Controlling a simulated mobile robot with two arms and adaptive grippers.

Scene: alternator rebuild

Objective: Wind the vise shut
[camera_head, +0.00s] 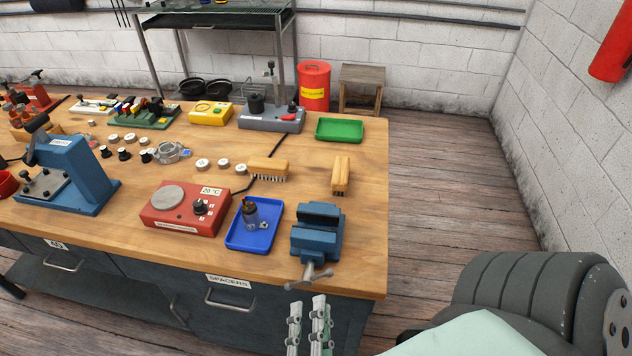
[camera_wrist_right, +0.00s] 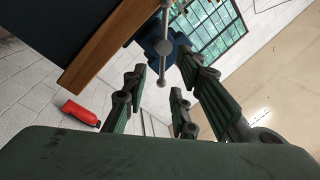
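The blue vise (camera_head: 317,242) stands at the front right corner of the workbench, its dark jaws on top. I cannot tell how wide the gap between the jaws is. Its grey crossbar handle (camera_head: 311,279) sticks out past the bench's front edge. My right gripper (camera_head: 309,308) is below and in front of the handle, apart from it. The handle (camera_wrist_right: 162,46) and part of the blue vise (camera_wrist_right: 151,30) show beyond the fingertips. My left gripper is out of view.
A blue tray (camera_head: 237,238) with small parts lies just left of the vise, beside a red hotplate (camera_head: 165,216). A wooden brush (camera_head: 341,176) and a green tray (camera_head: 340,129) are behind. The wooden bench's (camera_head: 369,240) right strip is bare.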

